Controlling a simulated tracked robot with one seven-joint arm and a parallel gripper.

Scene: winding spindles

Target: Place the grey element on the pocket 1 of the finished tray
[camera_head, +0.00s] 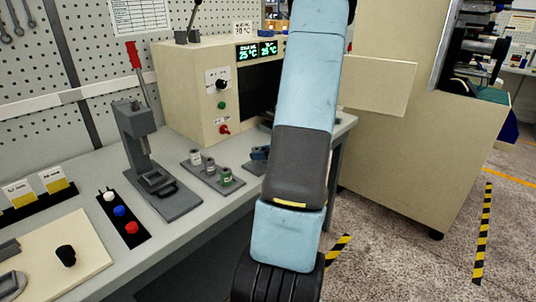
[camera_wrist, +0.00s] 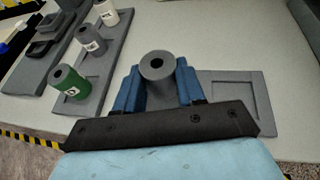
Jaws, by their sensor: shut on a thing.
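The grey element (camera_wrist: 157,66), a short cylinder with a dark hole in its top, is between the blue fingers of my gripper (camera_wrist: 158,88) in the wrist view. My gripper is shut on it. The element looks upright over a flat grey tray (camera_wrist: 264,112), which has a square recessed empty pocket on the right. The element's lower end is hidden, so I cannot tell whether it touches the tray. No pocket number is readable.
Another grey tray (camera_head: 187,166) left of my gripper holds a white, a grey and a green (camera_head: 225,177) labelled spool. A lever press (camera_head: 140,140) and a button strip (camera_head: 122,217) stand farther left. A beige control box (camera_head: 205,85) stands behind.

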